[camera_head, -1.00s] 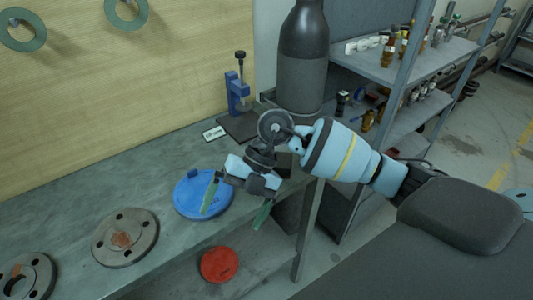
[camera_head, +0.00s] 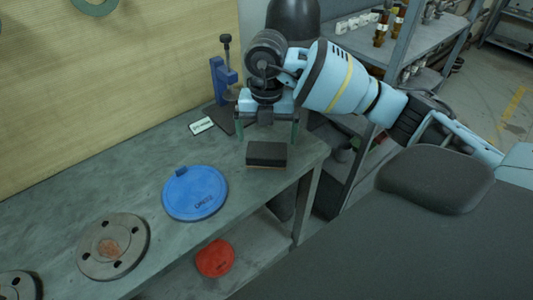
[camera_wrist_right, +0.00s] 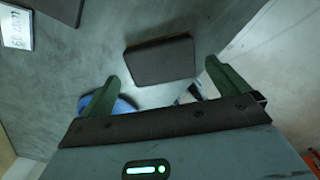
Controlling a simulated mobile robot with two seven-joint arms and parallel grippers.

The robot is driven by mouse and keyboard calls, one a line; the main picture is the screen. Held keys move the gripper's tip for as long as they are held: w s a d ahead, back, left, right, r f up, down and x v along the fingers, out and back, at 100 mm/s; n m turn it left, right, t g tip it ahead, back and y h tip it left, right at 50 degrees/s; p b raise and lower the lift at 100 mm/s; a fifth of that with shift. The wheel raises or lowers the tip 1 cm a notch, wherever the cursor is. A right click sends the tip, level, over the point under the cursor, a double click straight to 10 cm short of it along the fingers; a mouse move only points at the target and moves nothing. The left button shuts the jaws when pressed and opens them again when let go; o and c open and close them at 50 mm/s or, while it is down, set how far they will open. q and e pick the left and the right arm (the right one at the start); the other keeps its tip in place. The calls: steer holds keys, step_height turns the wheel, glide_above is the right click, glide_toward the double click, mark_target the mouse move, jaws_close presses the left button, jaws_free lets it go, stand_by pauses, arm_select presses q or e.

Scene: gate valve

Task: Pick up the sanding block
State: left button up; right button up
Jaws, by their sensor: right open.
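The sanding block (camera_head: 267,154) is a dark rectangular block with a thin brownish lower edge. It lies flat on the workbench near the right end. My right gripper (camera_head: 266,132) is above and behind the block in the head view, open and empty, with green fingers pointing down. In the right wrist view the block (camera_wrist_right: 160,61) lies beyond the two spread fingertips (camera_wrist_right: 161,76), roughly centred between them and apart from both. My left gripper is not in view.
A blue round cover (camera_head: 195,193) and a rusty flange (camera_head: 113,246) lie on the workbench (camera_head: 150,180) to the left. A small white label (camera_head: 201,125) and a blue clamp-like tool (camera_head: 222,80) stand behind. A red disc (camera_head: 215,258) is on the lower shelf.

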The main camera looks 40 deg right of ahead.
mark_target(267, 149)
steer(key=shift+s+a+f, duration=0.1)
steer(key=shift+s+f, duration=0.05)
steer(key=shift+f, duration=1.2)
steer(key=shift+s+a+f, duration=0.1)
steer(key=shift+f, duration=1.2)
steer(key=c, duration=0.9)
steer(key=shift+r, duration=0.1)
steer(key=shift+r, duration=0.65)
step_height(267, 149, up, 2)
steer(key=shift+r, duration=0.2)
steer(key=s+a, duration=0.2)
steer(key=s, duration=0.2)
steer(key=s+a, duration=0.2)
steer(key=s, duration=0.3)
steer(key=s+a+r, duration=0.1)
steer(key=s+a, duration=0.2)
steer(key=s, duration=0.2)
steer(key=shift+s+r, duration=0.1)
steer(key=shift+s, duration=0.1)
